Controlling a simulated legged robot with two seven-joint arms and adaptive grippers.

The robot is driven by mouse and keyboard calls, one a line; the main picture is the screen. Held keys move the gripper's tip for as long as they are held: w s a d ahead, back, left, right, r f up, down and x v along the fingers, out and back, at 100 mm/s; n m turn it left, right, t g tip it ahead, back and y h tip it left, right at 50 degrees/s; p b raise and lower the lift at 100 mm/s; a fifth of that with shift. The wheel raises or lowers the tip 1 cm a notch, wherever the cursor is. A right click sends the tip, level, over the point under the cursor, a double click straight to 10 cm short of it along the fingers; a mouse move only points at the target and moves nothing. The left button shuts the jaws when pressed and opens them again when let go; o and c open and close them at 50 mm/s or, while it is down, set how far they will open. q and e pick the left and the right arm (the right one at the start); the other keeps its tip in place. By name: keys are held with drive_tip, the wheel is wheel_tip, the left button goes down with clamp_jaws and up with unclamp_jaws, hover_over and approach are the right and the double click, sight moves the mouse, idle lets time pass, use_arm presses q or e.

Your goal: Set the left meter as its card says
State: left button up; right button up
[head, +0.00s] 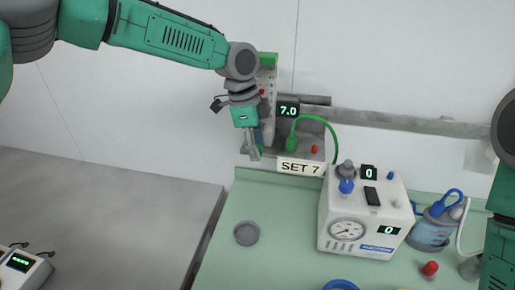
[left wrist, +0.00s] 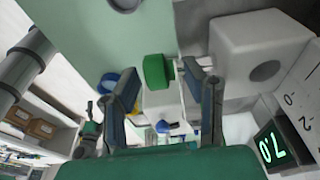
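The left meter (head: 266,92) is an upright scaled tube on the wall, partly hidden by my left arm. Its display (head: 288,110) reads 7.0, and the same reading shows in the left wrist view (left wrist: 271,148). The card (head: 300,167) below it says SET 7. My left gripper (head: 252,153) points down in front of the meter's lower part. In the left wrist view a green knob (left wrist: 157,72) lies between the tips of my left gripper (left wrist: 160,70). The fingers are apart, with small gaps beside the knob. My right gripper is out of view.
A green hose (head: 325,121) runs from the wall unit to behind a white machine (head: 362,215) with a dial and displays reading 0. A grey round lid (head: 247,233) lies on the green counter (head: 225,262). A blue-handled jug (head: 433,226) stands at right.

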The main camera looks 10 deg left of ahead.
use_arm(q)
drive_tip(key=v, duration=1.1)
drive_tip(key=shift+a+r, duration=0.1)
idle(1.8)
